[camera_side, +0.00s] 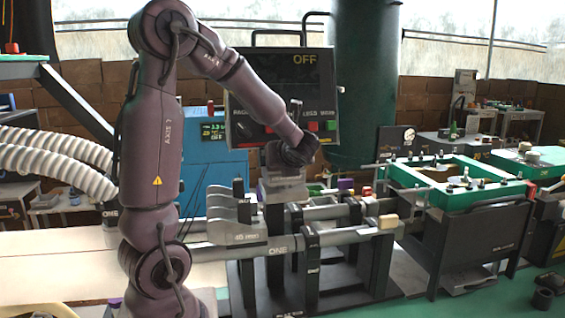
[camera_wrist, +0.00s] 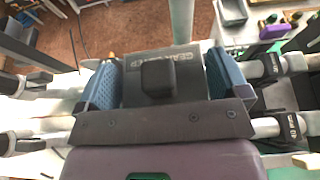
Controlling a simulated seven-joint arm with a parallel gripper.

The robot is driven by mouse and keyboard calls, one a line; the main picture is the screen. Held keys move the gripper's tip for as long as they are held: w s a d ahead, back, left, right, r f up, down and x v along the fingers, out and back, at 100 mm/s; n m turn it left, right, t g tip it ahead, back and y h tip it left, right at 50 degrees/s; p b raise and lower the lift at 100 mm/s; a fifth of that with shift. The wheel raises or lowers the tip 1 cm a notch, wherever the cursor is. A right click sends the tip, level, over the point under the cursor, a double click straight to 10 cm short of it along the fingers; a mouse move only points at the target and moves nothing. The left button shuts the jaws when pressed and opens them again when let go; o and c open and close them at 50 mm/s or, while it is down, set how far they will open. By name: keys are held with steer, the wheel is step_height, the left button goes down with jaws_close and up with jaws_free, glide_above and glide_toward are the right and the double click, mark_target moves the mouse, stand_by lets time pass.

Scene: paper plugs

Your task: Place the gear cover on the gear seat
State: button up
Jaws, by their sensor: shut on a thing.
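My gripper (camera_wrist: 163,83) shows in the wrist view with two blue ribbed fingers, one on each side of a dark grey block with raised lettering, which I take for the gear cover (camera_wrist: 190,57). The fingers are shut on its sides. A black rounded knob stands in front of the block's middle. In the side view my gripper (camera_side: 290,160) is above the grey machine with horizontal bars, and a pale grey block (camera_side: 283,188) shows just below it. I cannot tell the gear seat apart from the machine's grey parts, nor whether the cover touches anything.
Grey stepped blocks (camera_side: 236,212) and long horizontal bars (camera_side: 325,238) lie close around my gripper. A control panel (camera_side: 283,97) stands behind. A green-framed box (camera_side: 455,185) stands to the right. Pale boards (camera_side: 60,255) extend to the left.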

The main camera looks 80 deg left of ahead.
steer(key=shift+f, duration=0.55)
steer(key=o, duration=0.6)
steer(key=shift+f, duration=0.1)
steer(key=shift+d+r, duration=0.25)
steer(key=shift+d, duration=0.05)
steer(key=s+d+n+t+h, duration=0.1)
steer(key=d+n+h, duration=0.3)
steer(key=d, duration=0.5)
steer(key=s+d+r+n+t+h, duration=0.1)
steer(key=s+d+n+t+h, duration=0.1)
steer(key=d+n+h, duration=0.3)
steer(key=s+d+r+n+t+h, duration=0.1)
steer(key=d+n+h, duration=0.3)
steer(key=d+n, duration=0.5)
steer(key=shift+s+d+r+t, duration=0.1)
steer(key=shift+s+d+t, duration=0.15)
steer(key=shift+d, duration=0.6)
steer(key=shift+s+d+t, duration=0.25)
steer(key=shift+d+t, duration=0.05)
steer(key=shift+d, duration=0.5)
steer(key=shift+s+d+r+t, duration=0.1)
steer(key=shift+s+d+t, duration=0.15)
steer(key=shift+d, duration=0.6)
